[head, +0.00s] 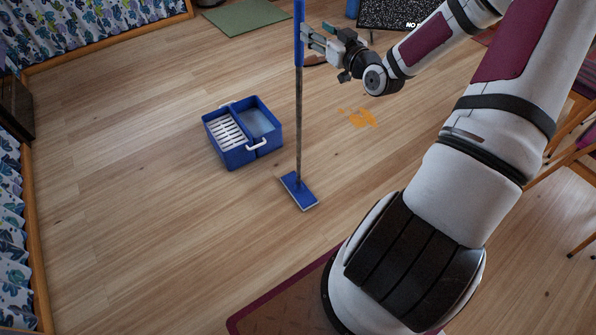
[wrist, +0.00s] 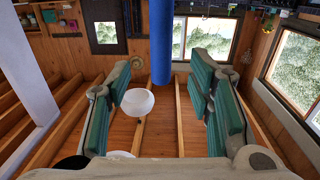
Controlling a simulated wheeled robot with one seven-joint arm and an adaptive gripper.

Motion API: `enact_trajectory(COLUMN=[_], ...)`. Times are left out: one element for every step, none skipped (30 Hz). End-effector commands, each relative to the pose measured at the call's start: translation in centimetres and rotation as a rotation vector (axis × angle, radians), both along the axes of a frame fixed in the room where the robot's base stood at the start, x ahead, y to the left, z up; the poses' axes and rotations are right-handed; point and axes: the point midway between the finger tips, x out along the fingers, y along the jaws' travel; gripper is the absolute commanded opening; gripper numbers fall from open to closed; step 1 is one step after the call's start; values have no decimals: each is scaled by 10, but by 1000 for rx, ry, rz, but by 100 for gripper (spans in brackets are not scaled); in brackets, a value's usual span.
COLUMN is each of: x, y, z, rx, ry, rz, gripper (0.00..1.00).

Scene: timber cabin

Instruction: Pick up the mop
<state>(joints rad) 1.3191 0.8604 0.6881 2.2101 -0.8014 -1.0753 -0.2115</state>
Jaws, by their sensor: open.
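The mop stands upright on the wooden floor. In the head view it has a blue upper handle (head: 299,40), a grey pole and a flat blue head (head: 299,190) on the floor. My gripper (head: 307,40) is open beside the upper handle, just to its right in the head view. In the wrist view the blue handle (wrist: 161,40) shows between the two green-padded fingers of my gripper (wrist: 163,82), with gaps on both sides. I cannot tell how deep it sits between them. The handle's top is cut off in both views.
A blue bucket (head: 270,153) with a white wringer grid stands left of the mop head. An orange spill (head: 360,118) lies on the floor to the right. A green mat (head: 240,17) lies at the back. Chairs (head: 585,110) stand at the right edge. The left floor is clear.

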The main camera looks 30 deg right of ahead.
Motion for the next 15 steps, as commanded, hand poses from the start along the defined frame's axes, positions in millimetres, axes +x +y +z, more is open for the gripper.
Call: enact_trajectory(x=[11,16,22,25,29,33,35,36,38,39,41,44,48,52,58], y=[1,1,0,0,0,0,0,0,0,0,0,-1,-1,0,0], z=[-1,-1,-1,-1,-1,-1,-1,-1,-1,-1,-1,-2,-2,-3,-4], rx=[0,0,0,0,0,0,0,0,0,0,0,0,0,1,1], ry=[-2,-1,-1,0,0,0,1,1,1,1,1,1,1,1,0], rz=[2,2,1,0,1,1,1,1,1,1,0,0,0,0,0], gripper=[48,48,48,48,48,48,48,48,48,48,48,48,48,48,48])
